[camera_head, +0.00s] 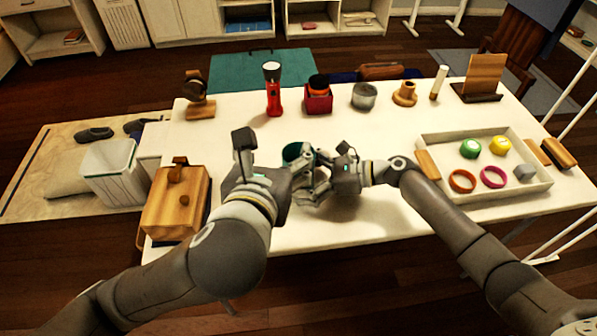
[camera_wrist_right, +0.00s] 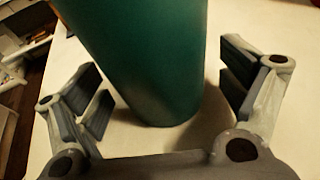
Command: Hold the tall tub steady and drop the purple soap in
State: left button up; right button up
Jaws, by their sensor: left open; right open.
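The tall tub is a dark teal cylinder (camera_head: 296,151) standing on the white table, its lower part hidden behind my grippers in the head view. My right gripper (camera_head: 316,180) is open at the tub from the right. My left gripper (camera_head: 298,174) is open close beside the tub from the left, its fingers partly hidden. I cannot make out the purple soap.
A white tray (camera_head: 431,142) at right holds a green and a yellow item, orange and pink rings and a grey block. A red flashlight (camera_head: 273,95), red box (camera_head: 318,101) and grey tin (camera_head: 364,97) stand behind the tub. A wooden box (camera_head: 172,208) is at left.

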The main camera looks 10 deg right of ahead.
jog(key=v, duration=1.2)
jog(key=shift+s, duration=0.1)
